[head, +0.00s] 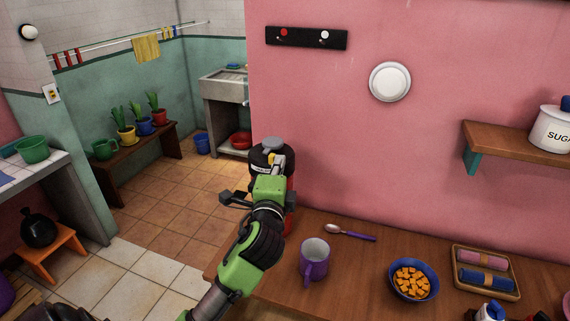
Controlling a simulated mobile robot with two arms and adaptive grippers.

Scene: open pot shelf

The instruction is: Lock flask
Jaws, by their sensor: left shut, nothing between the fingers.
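The flask (257,155) stands at the left end of the wooden counter, against the pink wall's corner. It has a black top with a grey cap, and a strip of its red body shows at the right. My left gripper (275,162), green and dark grey, is in front of the flask and hides most of it. Its fingers are shut with nothing between them, close to the flask's top. I cannot tell whether they touch it. A small yellow part shows at the fingertips; I cannot tell what it belongs to. My right gripper is not in view.
On the counter (340,283) are a purple mug (314,257), a spoon (350,232), a blue bowl of orange cubes (412,280) and a tray with rolled cloths (485,272). A shelf (500,145) with a sugar pot (553,130) is at right. Open tiled floor lies left.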

